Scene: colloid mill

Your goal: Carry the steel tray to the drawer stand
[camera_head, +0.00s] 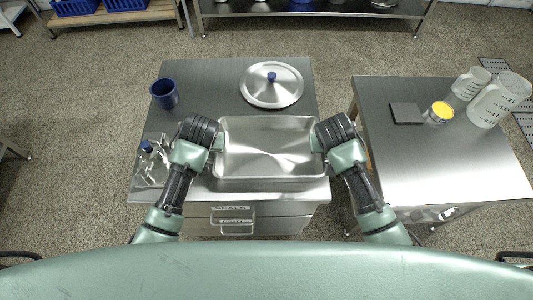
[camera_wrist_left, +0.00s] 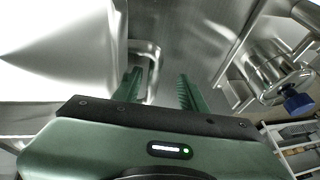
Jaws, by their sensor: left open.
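The steel tray (camera_head: 270,178), a shallow rectangular pan, is at the front of the steel-topped drawer stand (camera_head: 200,85) in the head view. I cannot tell whether its whole base rests on the top. My left gripper (camera_head: 218,143) is at the tray's left end. In the left wrist view the same gripper (camera_wrist_left: 160,90) has its green fingers apart, with the tray's wire handle (camera_wrist_left: 150,55) beside and partly behind the left finger. My right gripper (camera_head: 322,143) is at the tray's right end; its fingertips are too hidden to judge.
A blue cup (camera_head: 165,94), a round lid with a blue knob (camera_head: 272,86) and a clear metal-and-glass fitting (camera_head: 150,160) share the stand. A gap separates the right table (camera_head: 450,160), which holds a dark plate (camera_head: 406,113), a yellow-topped jar (camera_head: 441,112) and jugs (camera_head: 497,100).

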